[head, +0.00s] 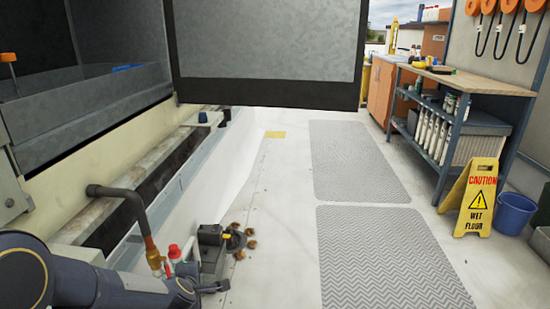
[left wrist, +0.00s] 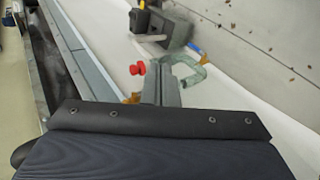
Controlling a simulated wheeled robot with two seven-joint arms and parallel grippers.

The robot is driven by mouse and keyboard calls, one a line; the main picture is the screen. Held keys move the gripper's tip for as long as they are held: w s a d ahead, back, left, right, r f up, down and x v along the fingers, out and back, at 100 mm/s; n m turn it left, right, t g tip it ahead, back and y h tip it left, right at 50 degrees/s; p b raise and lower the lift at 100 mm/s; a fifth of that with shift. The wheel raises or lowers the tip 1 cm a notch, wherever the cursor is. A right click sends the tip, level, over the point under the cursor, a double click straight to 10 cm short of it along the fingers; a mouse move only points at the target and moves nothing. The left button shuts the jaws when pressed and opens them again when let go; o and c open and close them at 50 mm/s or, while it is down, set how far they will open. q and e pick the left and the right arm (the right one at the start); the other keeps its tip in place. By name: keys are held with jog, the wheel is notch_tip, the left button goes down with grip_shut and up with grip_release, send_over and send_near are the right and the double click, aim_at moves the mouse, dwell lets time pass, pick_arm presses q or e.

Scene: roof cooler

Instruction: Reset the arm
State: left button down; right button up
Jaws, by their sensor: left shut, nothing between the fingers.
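My left arm (head: 60,275) enters the head view at the lower left, low beside the cooler's open basin. My left gripper (left wrist: 161,75) shows in the left wrist view as grey fingers shut together with nothing between them. A red valve knob (left wrist: 137,68) is just left of the fingertips, and a greenish clamp-like part (left wrist: 185,70) is to their right. A dark pump-like unit (left wrist: 165,28) with a yellow part lies beyond them. In the head view, the red knob (head: 174,251) and dark unit (head: 212,246) sit just past my wrist. My right gripper is not in view.
A brown-ended pipe (head: 125,195) rises near my left arm. A large grey panel (head: 265,40) hangs ahead. Two grey mats (head: 355,160) lie on open pale floor. A yellow wet-floor sign (head: 476,200), blue bucket (head: 514,212) and workbench (head: 480,82) stand right. Brown debris (head: 251,243) lies by the unit.

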pick_arm(q)
jog(key=s+d+r+m+g+h, duration=0.15)
jog(key=s+r+m+h, duration=0.35)
jog(key=s+r+m, duration=0.7)
jog(key=s+a+f+m+g, duration=0.1)
jog(key=s+m, duration=0.2)
jog(key=s, duration=0.6)
jog(key=s+a+f+m+g, duration=0.1)
jog(key=s+f+m+g, duration=0.15)
jog(key=s, duration=0.55)
notch_tip(320, 180, up, 35)
jog(key=p, duration=3.4)
jog(key=shift+s+f+t+y, duration=0.15)
jog(key=shift+s+t+y, duration=0.15)
jog(key=shift+s, duration=0.1)
jog(key=shift+s, duration=0.1)
